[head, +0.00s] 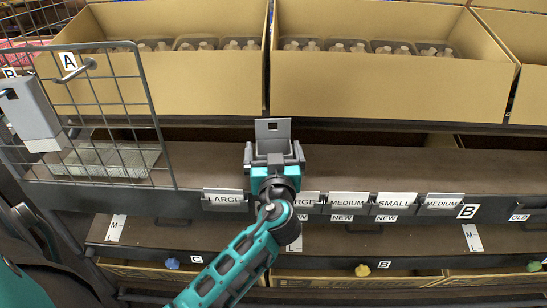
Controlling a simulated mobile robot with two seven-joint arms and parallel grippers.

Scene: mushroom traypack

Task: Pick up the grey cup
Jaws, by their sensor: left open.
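My left gripper (273,152) is open over the brown middle shelf, its two dark fingers spread left and right. A light grey upright piece (272,128) with a small dark square opening shows between and just beyond the fingers. I cannot tell whether it is the grey cup or part of the gripper, or whether the fingers touch it. No other clear grey cup shows. My right gripper is not in view.
Cardboard boxes (390,85) with packed trays stand along the upper shelf. A wire basket (115,95) is at the left, with a grey box-like thing (30,115) by it. The brown shelf (400,165) is clear to the right. Size labels (348,200) line its front edge.

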